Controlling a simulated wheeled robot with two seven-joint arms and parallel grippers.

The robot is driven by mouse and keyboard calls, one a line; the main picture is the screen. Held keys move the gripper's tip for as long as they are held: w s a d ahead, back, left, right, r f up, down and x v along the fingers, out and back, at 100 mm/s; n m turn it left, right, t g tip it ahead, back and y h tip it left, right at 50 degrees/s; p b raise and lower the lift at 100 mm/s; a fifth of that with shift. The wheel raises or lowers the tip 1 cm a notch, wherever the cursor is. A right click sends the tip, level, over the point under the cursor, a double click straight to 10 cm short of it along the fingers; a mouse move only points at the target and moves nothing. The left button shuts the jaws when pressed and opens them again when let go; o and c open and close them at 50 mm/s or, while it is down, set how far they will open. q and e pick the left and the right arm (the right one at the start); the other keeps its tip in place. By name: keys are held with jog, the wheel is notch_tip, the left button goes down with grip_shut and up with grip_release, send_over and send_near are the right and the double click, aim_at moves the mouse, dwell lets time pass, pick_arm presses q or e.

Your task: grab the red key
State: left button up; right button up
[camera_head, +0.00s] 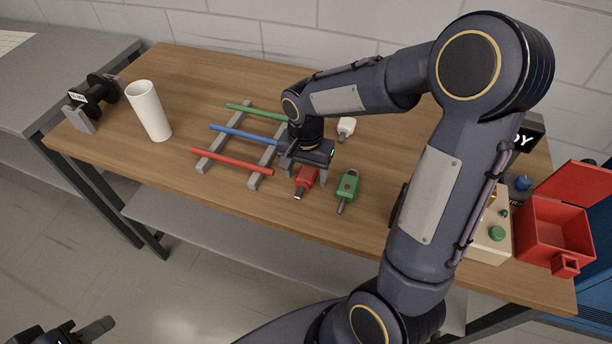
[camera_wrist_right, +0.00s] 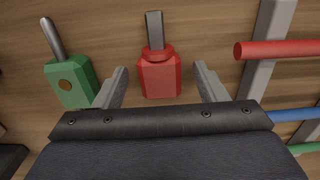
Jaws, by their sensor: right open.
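The red key (camera_head: 306,177) lies on the wooden table, its grey shaft toward the front edge. In the right wrist view the red key (camera_wrist_right: 158,78) has its red head between the two fingers, with a gap on each side. My right gripper (camera_head: 302,170) is open above it and holds nothing. The same gripper (camera_wrist_right: 161,72) shows its fingers spread on either side of the key; the end of the head is close to the gripper body. My left gripper (camera_head: 72,332) is at the bottom left, off the table and partly cut off by the frame.
A green key (camera_head: 348,187) lies right of the red key, and a white key (camera_head: 346,127) lies behind. Red (camera_head: 232,162), blue (camera_head: 243,134) and green (camera_head: 256,112) rods rest on grey rails at left. A white cylinder (camera_head: 149,111) and an open red box (camera_head: 553,235) stand farther off.

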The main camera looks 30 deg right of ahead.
jog(key=shift+c, duration=0.2)
jog(key=c, duration=1)
jog(key=shift+c, duration=0.2)
jog(key=shift+r, duration=0.15)
